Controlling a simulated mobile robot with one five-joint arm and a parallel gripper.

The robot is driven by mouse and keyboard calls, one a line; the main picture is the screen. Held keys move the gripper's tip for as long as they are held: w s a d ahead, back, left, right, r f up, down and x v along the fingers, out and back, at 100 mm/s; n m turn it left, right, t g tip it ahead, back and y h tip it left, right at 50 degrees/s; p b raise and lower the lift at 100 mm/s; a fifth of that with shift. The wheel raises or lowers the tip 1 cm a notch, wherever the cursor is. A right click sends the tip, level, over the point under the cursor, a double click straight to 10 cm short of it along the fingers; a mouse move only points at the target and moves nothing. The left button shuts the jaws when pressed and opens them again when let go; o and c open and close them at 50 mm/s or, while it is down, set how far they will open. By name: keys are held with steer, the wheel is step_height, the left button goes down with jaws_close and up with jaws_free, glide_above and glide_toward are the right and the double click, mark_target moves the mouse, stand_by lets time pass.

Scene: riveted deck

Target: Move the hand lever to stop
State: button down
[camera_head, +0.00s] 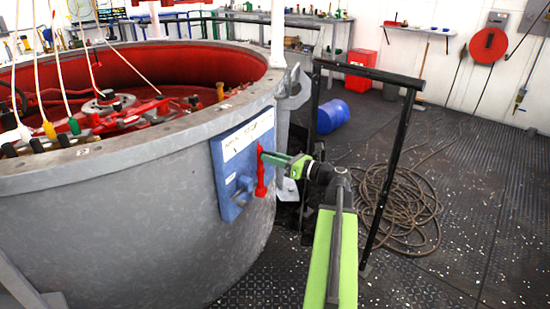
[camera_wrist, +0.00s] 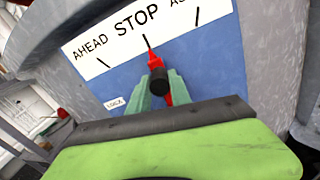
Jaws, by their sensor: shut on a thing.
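The hand lever (camera_head: 261,180) is red and stands on a blue panel (camera_head: 232,195) on the side of the big grey drum. In the wrist view the red lever (camera_wrist: 155,60) has a black knob, and its tip points at or very near the middle tick under STOP on the white label plate (camera_wrist: 112,42). AHEAD is to the left; the word on the right is cut off. My gripper (camera_head: 270,158) reaches in from the right. Its green fingers (camera_wrist: 161,84) are shut on the lever, one on each side, and partly hide its lower part.
A black rail frame (camera_head: 392,150) stands right of my arm. A coiled rope (camera_head: 405,210) lies on the deck behind it. A blue barrel (camera_head: 332,115) and a red box (camera_head: 362,66) are farther back. The deck at right is open.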

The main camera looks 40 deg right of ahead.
steer(key=c, duration=1.3)
jaws_free()
steer(key=shift+d, duration=0.1)
steer(key=shift+o, duration=0.6)
steer(key=v, duration=1.7)
steer(key=shift+s, duration=0.15)
